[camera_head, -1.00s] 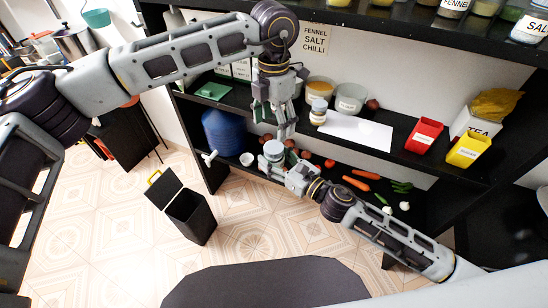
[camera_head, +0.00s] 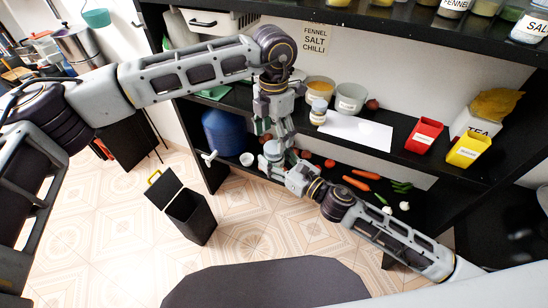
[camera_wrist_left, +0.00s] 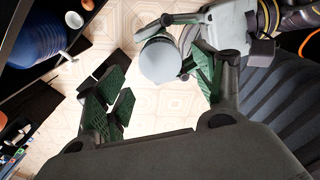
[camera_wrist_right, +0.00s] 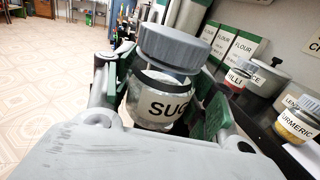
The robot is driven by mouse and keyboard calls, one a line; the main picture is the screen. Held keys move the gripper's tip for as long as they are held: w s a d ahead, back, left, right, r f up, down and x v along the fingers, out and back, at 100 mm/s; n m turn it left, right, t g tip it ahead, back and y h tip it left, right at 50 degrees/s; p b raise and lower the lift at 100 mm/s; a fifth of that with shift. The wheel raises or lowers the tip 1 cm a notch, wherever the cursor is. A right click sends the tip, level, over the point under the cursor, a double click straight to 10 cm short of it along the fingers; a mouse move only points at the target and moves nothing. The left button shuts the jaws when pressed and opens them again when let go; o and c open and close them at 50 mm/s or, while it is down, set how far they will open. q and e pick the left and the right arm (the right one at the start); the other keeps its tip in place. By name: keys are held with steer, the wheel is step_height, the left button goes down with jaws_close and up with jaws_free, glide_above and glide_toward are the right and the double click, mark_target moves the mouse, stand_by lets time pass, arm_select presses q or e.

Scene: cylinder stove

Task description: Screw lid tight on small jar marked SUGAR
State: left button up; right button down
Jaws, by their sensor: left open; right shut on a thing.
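The small glass jar (camera_wrist_right: 152,108) has a white label showing "SUG", the rest hidden by a finger. A grey ribbed lid (camera_wrist_right: 172,47) sits on its mouth; I cannot tell how tight it is. My right gripper (camera_wrist_right: 163,100) is shut around the jar's body and holds it in the air, in front of the shelves. In the left wrist view the round lid (camera_wrist_left: 161,60) faces the camera, between and beyond the open fingers of my left gripper (camera_wrist_left: 155,88). In the head view my left gripper (camera_head: 277,138) points down just above the jar, apparently not touching it.
The black shelf (camera_head: 400,160) behind holds a white sheet (camera_head: 358,131), a red box (camera_head: 424,134), a yellow box (camera_head: 467,150) and bowls. Vegetables lie on the lower shelf. A black bin (camera_head: 190,215) stands on the tiled floor, which has free room.

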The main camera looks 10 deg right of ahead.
mark_target(274, 147)
arm_select(q)
steer(key=shift+f, duration=1.95)
steer(key=c, duration=1.1)
steer(key=o, duration=1.2)
steer(key=shift+o, duration=0.2)
steer(key=shift+r, duration=0.1)
step_height(274, 147, up, 12)
